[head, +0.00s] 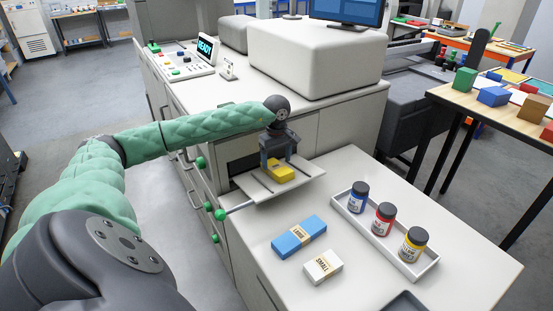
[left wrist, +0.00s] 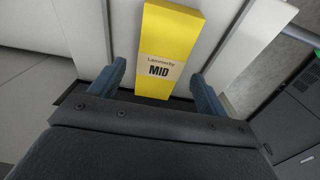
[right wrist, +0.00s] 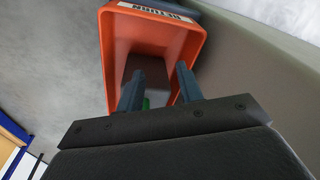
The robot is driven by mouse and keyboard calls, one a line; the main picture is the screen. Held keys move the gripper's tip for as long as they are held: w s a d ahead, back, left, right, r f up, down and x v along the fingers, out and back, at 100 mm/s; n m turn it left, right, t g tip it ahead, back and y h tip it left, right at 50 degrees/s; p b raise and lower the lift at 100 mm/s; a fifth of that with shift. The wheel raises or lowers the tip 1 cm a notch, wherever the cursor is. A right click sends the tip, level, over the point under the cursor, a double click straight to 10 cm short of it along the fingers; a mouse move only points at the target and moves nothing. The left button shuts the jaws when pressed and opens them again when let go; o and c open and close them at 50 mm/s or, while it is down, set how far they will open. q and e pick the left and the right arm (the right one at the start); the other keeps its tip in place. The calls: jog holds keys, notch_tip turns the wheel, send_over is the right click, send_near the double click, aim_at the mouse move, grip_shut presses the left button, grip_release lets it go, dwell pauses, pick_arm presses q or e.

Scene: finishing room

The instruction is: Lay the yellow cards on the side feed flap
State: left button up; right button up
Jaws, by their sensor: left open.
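The pack of yellow cards (head: 281,173) lies on the grey side feed flap (head: 258,193), which sticks out from the machine's side. My left gripper (head: 279,158) points down right over the pack. Its fingers (left wrist: 158,72) stand apart on either side of the pack's near end, with a gap on both sides. My right gripper (right wrist: 158,75) is out of the head view; its fingers are apart, in front of an orange bin (right wrist: 188,45).
A blue box (head: 299,237) and a white box (head: 323,267) lie on the table right of the flap. A white tray (head: 408,263) holds blue, red and yellow bottles. A green-knobbed rod (head: 235,208) is beside the flap. A dark brown block (right wrist: 148,70) shows at the orange bin.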

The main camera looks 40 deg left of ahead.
pick_arm(q)
jog(key=shift+r, duration=0.2)
jog(key=shift+r+b, duration=0.4)
jog(key=shift+r, duration=0.6)
notch_tip(320, 180, up, 10)
jog(key=b, duration=0.3)
jog(key=shift+f, duration=0.2)
pick_arm(e)
notch_tip(320, 180, up, 17)
jog(key=shift+s+a+f, duration=0.15)
jog(key=shift+s+f, duration=0.05)
jog(key=shift+s, duration=0.05)
pick_arm(q)
jog(key=shift+f, duration=0.1)
